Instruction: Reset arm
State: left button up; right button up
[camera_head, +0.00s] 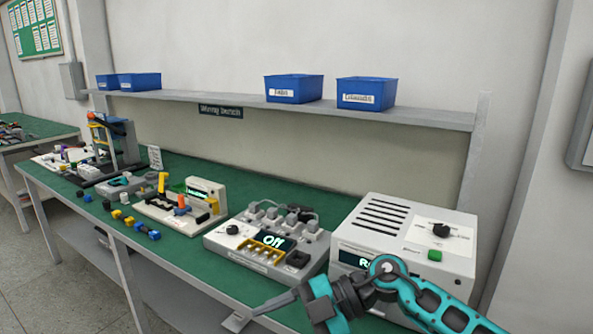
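My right arm (430,298), teal and dark grey, comes in from the lower right, in front of a white box-shaped unit. My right gripper (268,305) points left near the front edge of the bench, below the grey unit reading "Off". Its fingers show as one slim dark shape, so I cannot tell whether they are apart. Nothing shows held at its tip. My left arm and gripper are not in view.
The green bench (190,249) holds the "Off" unit (285,262), the white unit (385,215) with a green button, a beige fixture (155,212) and several small coloured parts. Blue bins (295,92) stand on the shelf (425,116) above. Floor lies at lower left.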

jog(key=d+f+m+t+h, duration=0.1)
jog(key=d+f+m+t, duration=0.3)
jog(key=m+t, duration=0.6)
jog(key=d+f+m+t+h, duration=0.2)
jog(key=d+m+t, duration=0.3)
jog(key=m+t, duration=0.45)
jog(key=s+d+f+m+g+h, duration=0.6)
jog(key=s+d+f+h, duration=0.2)
jog(key=s+d+f, duration=0.3)
jog(key=s+f, duration=0.3)
jog(key=f, duration=0.2)
jog(key=shift+d, duration=0.35)
